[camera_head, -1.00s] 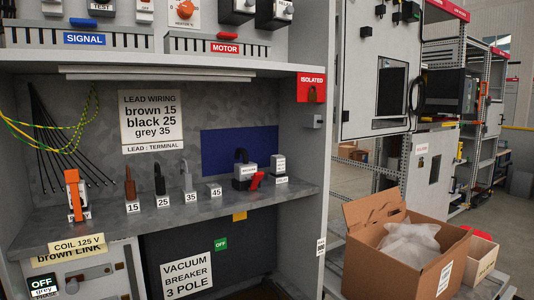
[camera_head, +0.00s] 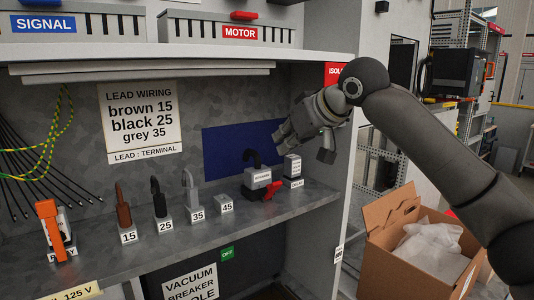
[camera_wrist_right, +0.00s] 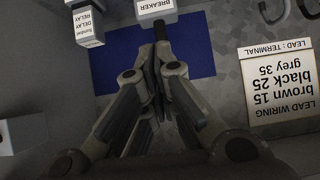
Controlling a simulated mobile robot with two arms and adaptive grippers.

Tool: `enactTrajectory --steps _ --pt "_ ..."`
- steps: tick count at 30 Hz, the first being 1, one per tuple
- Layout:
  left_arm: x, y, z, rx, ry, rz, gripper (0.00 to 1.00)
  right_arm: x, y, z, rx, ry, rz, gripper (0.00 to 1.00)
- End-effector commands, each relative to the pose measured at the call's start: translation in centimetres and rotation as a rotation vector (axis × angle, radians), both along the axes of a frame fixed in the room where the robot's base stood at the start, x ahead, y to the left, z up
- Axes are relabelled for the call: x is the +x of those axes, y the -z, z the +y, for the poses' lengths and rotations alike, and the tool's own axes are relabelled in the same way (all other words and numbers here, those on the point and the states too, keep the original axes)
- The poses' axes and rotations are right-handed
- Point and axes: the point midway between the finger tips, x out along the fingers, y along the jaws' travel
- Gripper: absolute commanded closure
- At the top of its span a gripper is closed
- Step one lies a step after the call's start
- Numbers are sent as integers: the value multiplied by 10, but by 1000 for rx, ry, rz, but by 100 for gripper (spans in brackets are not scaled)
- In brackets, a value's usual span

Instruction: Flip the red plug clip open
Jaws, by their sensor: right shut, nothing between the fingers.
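The red clip (camera_head: 270,191) sticks out at the lower front of the grey plug block (camera_head: 257,177) labelled BREAKER, on the grey shelf. A black hooked cable (camera_head: 251,156) rises from the block. My right gripper (camera_head: 280,142) is shut and empty, above and right of the block, in front of the blue panel (camera_head: 222,150). In the right wrist view, which is upside down, the gripper (camera_wrist_right: 161,62) points toward the breaker block (camera_wrist_right: 156,9) at the top edge. The red clip is out of that view. My left gripper is not in view.
The delay relay (camera_head: 292,165) stands just right of the breaker block. Brown (camera_head: 123,206), black (camera_head: 159,199) and grey (camera_head: 191,190) leads stand to the left, with an orange-handled relay (camera_head: 52,230) further left. An upper shelf (camera_head: 180,57) overhangs. An open cardboard box (camera_head: 390,215) is at the right.

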Motion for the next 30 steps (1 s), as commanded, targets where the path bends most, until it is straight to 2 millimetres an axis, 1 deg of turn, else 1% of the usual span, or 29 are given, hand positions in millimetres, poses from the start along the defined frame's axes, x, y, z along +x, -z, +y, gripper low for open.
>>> enactTrajectory --steps 2,7,10,13,16,18,21,23,26,30 --pt "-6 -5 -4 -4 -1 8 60 6 5 4 0 1 3 100" --pt "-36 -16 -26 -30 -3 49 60 27 22 20 -1 0 5 100" --pt "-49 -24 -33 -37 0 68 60 41 34 31 0 0 5 100" --pt "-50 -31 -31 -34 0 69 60 54 45 40 0 0 4 100" --pt "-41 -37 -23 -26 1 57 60 64 56 46 0 1 1 100" --pt "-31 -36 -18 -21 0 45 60 58 60 40 0 2 -2 100" --pt "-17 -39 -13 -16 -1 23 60 51 66 36 -1 0 -2 100" --pt "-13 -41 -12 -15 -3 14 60 48 69 33 0 -1 -1 100" --pt "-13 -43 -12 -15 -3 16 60 43 73 30 1 1 -2 100" --pt "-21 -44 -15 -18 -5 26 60 38 77 27 1 1 0 100"
